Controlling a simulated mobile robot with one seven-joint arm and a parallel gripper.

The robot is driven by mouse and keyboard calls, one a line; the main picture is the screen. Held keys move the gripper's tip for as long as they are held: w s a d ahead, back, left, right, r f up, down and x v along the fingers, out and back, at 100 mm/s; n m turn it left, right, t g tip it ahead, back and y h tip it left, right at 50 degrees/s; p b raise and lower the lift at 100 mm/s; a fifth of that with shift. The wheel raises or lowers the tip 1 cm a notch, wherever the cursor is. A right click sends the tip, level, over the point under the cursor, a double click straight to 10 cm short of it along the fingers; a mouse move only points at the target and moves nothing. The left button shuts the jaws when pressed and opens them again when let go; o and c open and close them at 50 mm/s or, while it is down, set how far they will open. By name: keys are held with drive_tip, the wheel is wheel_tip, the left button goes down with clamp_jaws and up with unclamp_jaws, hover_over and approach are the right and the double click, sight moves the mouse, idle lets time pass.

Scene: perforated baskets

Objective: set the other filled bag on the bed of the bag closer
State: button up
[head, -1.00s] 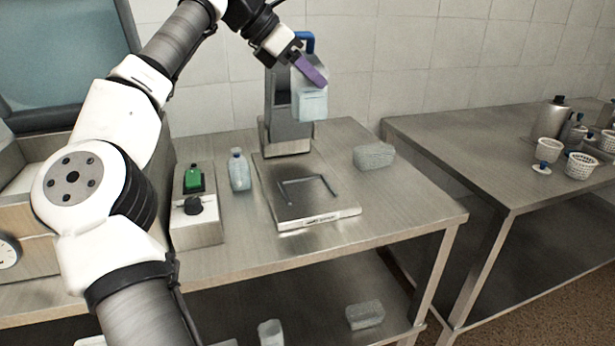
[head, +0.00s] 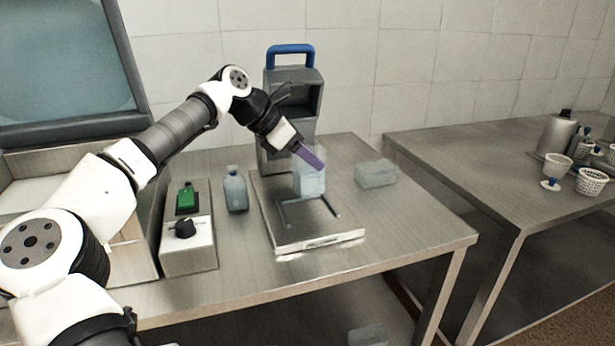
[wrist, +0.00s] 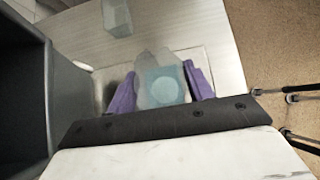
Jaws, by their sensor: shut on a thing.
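My gripper (head: 309,156) has purple fingers and is shut on the top of a pale, see-through filled bag (head: 310,182). The bag hangs upright over the flat metal bed (head: 288,238) of the bag closer (head: 289,98), within the dark bracket lines on the bed. Whether its bottom touches the bed I cannot tell. The closer's grey column with a blue handle stands behind the bed.
A second pale bag-like block (head: 376,174) lies right of the bed. A bluish bottle (head: 235,190) and a control box with a green switch and black knob (head: 188,246) stand left. Another table (head: 440,150) at right holds white baskets (head: 591,181) and a metal canister (head: 554,135).

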sight(298, 167)
drive_tip(key=shift+f, duration=2.55)
drive_tip(key=shift+f, duration=0.2)
drive_tip(key=o, duration=1.5)
drive_tip(key=shift+c, duration=0.2)
drive_tip(key=shift+r, duration=0.25)
drive_tip(key=v, duration=1.2)
drive_tip(key=shift+f, duration=0.1)
